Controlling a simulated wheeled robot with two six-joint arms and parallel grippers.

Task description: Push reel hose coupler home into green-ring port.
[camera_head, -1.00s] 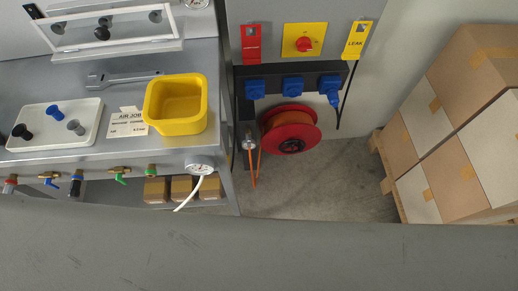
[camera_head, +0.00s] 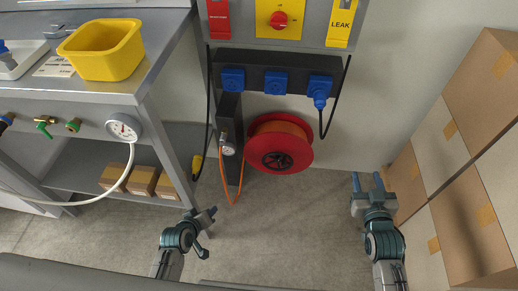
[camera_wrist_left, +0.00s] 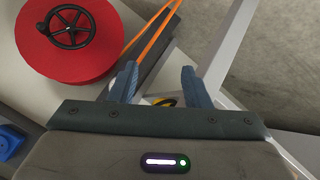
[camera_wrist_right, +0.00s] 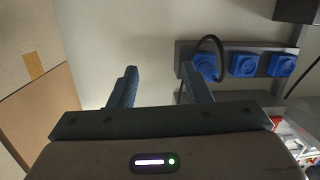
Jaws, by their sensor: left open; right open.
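The red hose reel (camera_head: 278,148) sits below the blue sockets; its orange hose (camera_head: 230,185) hangs in a loop up to a metal fitting (camera_head: 227,148) beside a dark post. I cannot clearly tell the coupler apart there. The green-ring port (camera_head: 73,125) is on the bench's front edge, left of the round gauge; nothing is visibly in it. My left gripper (camera_head: 207,216) is open and empty, low in front of the bench leg; the left wrist view shows the reel (camera_wrist_left: 70,35) and hose (camera_wrist_left: 150,32). My right gripper (camera_head: 367,182) is open and empty, right of the reel.
A yellow bin (camera_head: 103,52) stands on the bench. The gauge (camera_head: 123,128) has a white hose hanging from it. Boxes (camera_head: 440,145) are stacked at right. A black cable with a yellow end (camera_head: 197,165) hangs near the post. The floor between my grippers is clear.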

